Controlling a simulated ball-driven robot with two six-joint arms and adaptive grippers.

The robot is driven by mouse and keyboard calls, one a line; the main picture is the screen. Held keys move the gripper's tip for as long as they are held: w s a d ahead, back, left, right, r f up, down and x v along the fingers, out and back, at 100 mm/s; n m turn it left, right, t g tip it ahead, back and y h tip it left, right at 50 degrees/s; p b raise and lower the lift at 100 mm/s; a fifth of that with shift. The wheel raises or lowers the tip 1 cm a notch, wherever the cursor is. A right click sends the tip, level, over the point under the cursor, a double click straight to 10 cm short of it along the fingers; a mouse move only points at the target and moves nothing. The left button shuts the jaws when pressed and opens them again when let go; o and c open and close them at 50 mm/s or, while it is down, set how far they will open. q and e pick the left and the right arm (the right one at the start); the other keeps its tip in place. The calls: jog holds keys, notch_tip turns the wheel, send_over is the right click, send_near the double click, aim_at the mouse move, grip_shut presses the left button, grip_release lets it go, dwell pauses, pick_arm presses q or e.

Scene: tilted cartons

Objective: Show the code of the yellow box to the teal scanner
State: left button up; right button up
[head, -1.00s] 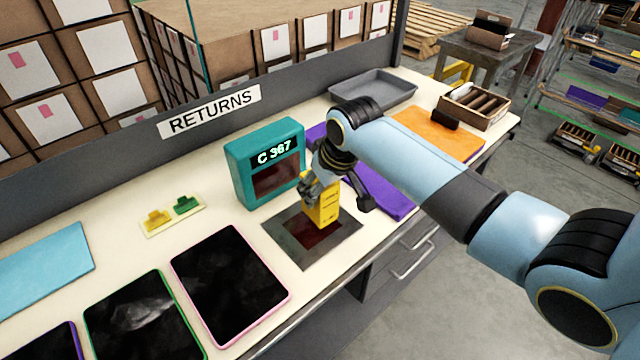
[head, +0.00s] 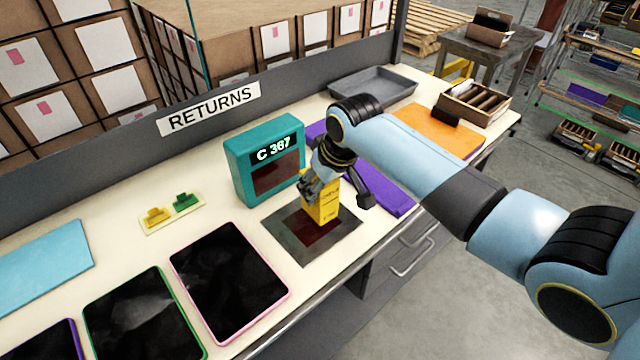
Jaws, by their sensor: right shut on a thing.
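The yellow box (head: 322,207) is upright, held in my right gripper (head: 318,186) over the dark red window of the grey scanner plate (head: 345,225). I cannot tell whether its bottom touches the plate. The teal scanner (head: 244,170) stands just left of and behind the box. Its display reads "C 367" above a dark red window. My right gripper is shut on the upper part of the box. The face of the box toward me carries small dark print; I cannot make out a code. My left gripper is not in view.
Black pads with pink (head: 231,284) and green (head: 146,316) rims lie at the front left. A yellow and a green stamp-like piece (head: 186,202) sit left of the scanner. A purple mat (head: 390,197), orange mat (head: 437,133) and grey tray (head: 373,88) lie right and behind.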

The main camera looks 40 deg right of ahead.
notch_tip(320, 180, up, 4)
jog(key=p, duration=0.4)
jog(key=shift+r, duration=1)
